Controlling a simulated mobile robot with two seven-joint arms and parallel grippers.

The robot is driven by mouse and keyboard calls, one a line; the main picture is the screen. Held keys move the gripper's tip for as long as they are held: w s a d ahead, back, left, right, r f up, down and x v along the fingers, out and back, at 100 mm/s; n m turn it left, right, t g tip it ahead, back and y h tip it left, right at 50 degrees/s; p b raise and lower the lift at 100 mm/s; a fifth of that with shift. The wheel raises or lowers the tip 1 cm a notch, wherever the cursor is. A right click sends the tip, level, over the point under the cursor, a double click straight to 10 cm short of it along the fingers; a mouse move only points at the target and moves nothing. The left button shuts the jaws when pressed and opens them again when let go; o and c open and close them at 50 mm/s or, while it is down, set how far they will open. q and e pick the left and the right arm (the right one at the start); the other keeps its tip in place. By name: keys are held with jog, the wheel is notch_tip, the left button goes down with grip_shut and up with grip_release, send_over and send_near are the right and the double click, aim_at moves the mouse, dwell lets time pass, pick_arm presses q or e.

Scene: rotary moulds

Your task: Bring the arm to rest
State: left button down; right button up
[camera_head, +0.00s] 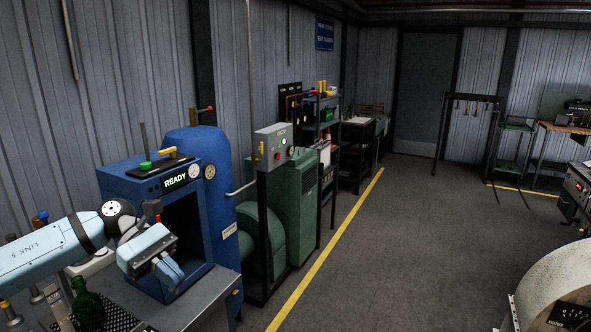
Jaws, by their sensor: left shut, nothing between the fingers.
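My left arm comes in from the left edge in the head view. Its gripper (168,272) is shut and empty. It hangs in front of the lower part of a blue machine (150,188) with a dark open chamber and a lit "READY" sign. The gripper covers part of the chamber's left side. I cannot tell whether it touches anything. My right gripper is not in view.
A green bottle (87,306) stands on the bench below my arm. A green blower unit (262,235) and a grey control box (273,146) stand right of the machine. A yellow floor line (328,247) runs beside them. The floor to its right is mostly clear.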

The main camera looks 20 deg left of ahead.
pick_arm(q)
jog(key=w+d+f+n+t+h, duration=0.1)
jog(key=d+f+n+t+h, duration=0.2)
jog(key=d+f+n+t, duration=0.7)
jog(key=d+f+n+t+h, duration=0.25)
jog(key=n+t, duration=0.25)
jog(key=n, duration=1.1)
jog(key=s+d+f+n+g+y, duration=0.1)
jog(key=s+f+n+y, duration=0.6)
jog(key=f+n, duration=0.5)
jog(key=s+d+f+n+y+p, duration=0.1)
jog(key=s+f+n+y, duration=0.6)
jog(key=n, duration=0.9)
jog(key=s+f, duration=0.3)
jog(key=f, duration=0.2)
jog(key=shift+d+f+g+y, duration=0.2)
jog(key=shift+d+g+y, duration=0.15)
jog(key=shift+g, duration=0.05)
